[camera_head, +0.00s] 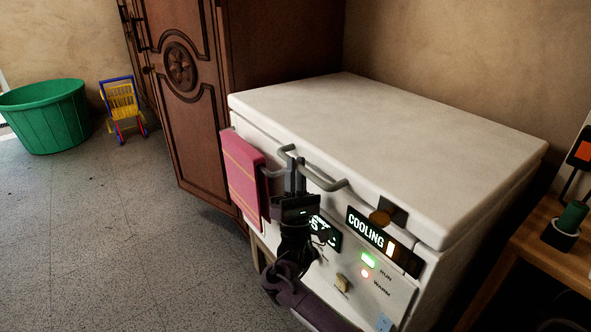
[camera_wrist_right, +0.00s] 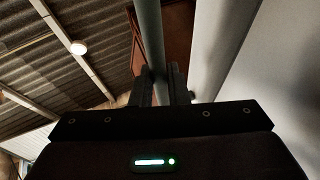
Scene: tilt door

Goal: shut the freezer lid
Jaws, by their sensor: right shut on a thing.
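The white chest freezer's lid (camera_head: 390,140) lies flat over the body, with only a thin dark seam showing beneath its edge. A grey bar handle (camera_head: 330,183) runs along the lid's front and also shows in the right wrist view (camera_wrist_right: 150,35). My right gripper (camera_head: 294,172) is at the front of the freezer, shut on this handle. Its two fingers (camera_wrist_right: 162,88) stand on either side of the bar in the wrist view. My left gripper is out of view.
A pink towel (camera_head: 244,172) hangs at the front left of the freezer. The front panel (camera_head: 375,240) has a "COOLING" display and lights. A wooden cabinet (camera_head: 185,90) stands behind left, and a wooden table (camera_head: 550,235) at right.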

